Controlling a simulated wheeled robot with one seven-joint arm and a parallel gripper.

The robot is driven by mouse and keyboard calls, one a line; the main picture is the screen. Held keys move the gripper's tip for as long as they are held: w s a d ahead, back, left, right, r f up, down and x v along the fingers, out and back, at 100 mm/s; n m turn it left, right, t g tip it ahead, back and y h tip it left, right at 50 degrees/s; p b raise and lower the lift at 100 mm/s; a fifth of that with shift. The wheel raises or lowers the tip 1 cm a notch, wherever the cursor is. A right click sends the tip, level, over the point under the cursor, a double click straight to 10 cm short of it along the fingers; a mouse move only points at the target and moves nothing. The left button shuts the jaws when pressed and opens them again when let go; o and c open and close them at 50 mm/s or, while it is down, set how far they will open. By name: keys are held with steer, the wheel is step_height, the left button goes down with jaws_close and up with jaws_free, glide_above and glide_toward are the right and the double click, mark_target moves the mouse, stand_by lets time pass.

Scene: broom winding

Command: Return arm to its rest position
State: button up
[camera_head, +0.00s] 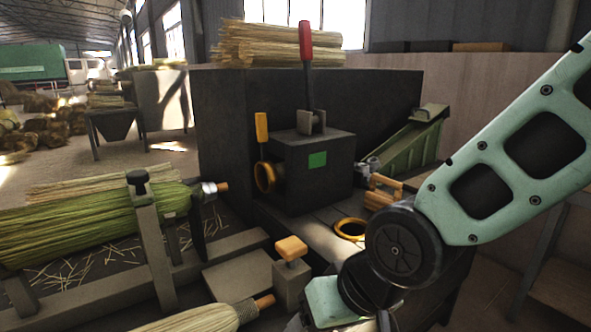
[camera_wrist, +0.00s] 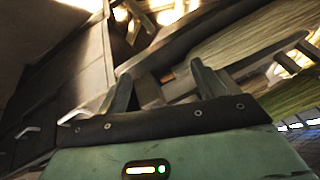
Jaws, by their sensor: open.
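My arm (camera_head: 500,150) comes in from the right edge as a pale green link with dark openings. It slopes down to a dark round joint (camera_head: 403,245) in front of the workbench. Below that joint the arm folds toward the bottom edge, and its end is cut off there in the head view. In the wrist view my gripper (camera_wrist: 162,88) shows two greenish fingers standing well apart above a dark bar. The gripper is open, and I see nothing held between the fingers.
A dark machine block (camera_head: 312,170) with a red-handled lever (camera_head: 306,60) stands behind. A yellow ring (camera_head: 350,229) lies on the bench close left of my joint. A green bristle bundle (camera_head: 90,228) rests in a cradle at left. A broom head (camera_head: 195,320) lies at the bottom.

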steer(key=s+d+n+g+h, duration=0.3)
steer(key=s+d+n+h, duration=0.1)
steer(key=s+d, duration=0.65)
step_height(320, 180, up, 17)
steer(key=p, duration=1.6)
steer(key=shift+m, duration=0.3)
steer(key=shift+w, duration=0.1)
